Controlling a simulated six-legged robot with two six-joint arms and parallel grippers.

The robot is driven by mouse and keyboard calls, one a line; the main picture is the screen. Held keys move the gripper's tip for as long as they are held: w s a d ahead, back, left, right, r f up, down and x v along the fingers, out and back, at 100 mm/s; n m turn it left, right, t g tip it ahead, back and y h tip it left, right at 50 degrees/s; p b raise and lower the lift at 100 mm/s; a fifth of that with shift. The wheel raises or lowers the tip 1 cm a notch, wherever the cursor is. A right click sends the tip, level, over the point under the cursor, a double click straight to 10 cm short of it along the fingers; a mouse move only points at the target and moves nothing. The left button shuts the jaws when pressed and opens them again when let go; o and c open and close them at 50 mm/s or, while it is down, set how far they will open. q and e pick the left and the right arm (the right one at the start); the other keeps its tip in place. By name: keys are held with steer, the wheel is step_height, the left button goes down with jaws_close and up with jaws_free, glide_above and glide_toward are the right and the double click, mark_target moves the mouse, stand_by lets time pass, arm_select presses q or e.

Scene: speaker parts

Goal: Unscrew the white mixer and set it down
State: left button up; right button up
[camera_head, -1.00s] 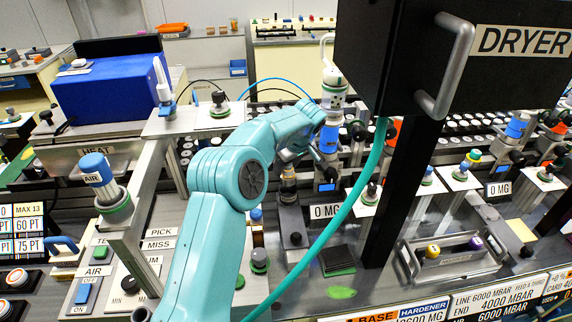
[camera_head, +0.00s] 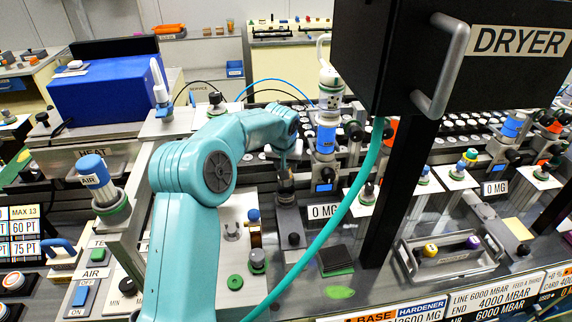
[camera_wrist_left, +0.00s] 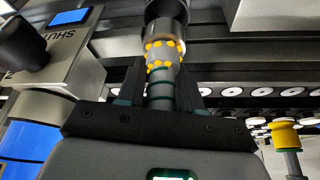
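My left arm reaches over the bench, and my left gripper (camera_head: 286,178) is low at a dark upright fitting behind the middle of the bench; its fingertips are hard to see there. I cannot tell whether the fingers press on the tube. My right gripper is not in view.
The black dryer box (camera_head: 440,60) hangs at upper right on a black post, with a teal hose (camera_head: 345,215) in front. A blue-banded valve (camera_head: 326,138) stands right of my gripper. A grey tray (camera_head: 450,256) is at front right. Small fixtures crowd the bench.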

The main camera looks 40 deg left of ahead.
arm_select(q)
steer(key=n, duration=0.3)
steer(key=n+g+y, duration=0.1)
steer(key=n, duration=0.1)
steer(key=shift+s+a+n+g, duration=0.1)
steer(key=shift+n+g, duration=0.2)
steer(key=shift+n, duration=0.1)
steer(key=n+g, duration=0.1)
steer(key=n, duration=0.3)
steer(key=n+g+y, duration=0.1)
steer(key=n, duration=0.1)
steer(key=shift+s+a+g, duration=0.1)
steer(key=shift+s+g, duration=0.2)
steer(key=o, duration=0.6)
steer(key=shift+r, duration=0.1)
steer(key=m+t, duration=0.1)
steer(key=m, duration=0.2)
steer(key=shift+w, duration=0.1)
steer(key=m+t, duration=0.1)
steer(key=m, duration=0.2)
steer(key=shift+m+t+h, duration=0.3)
steer(key=shift+t, duration=0.1)
steer(key=m, duration=0.2)
steer(key=m+t+h, duration=0.1)
steer(key=m, duration=0.1)
steer(key=shift+w, duration=0.3)
steer(key=shift+d+m, duration=0.2)
steer(key=shift+m, duration=0.4)
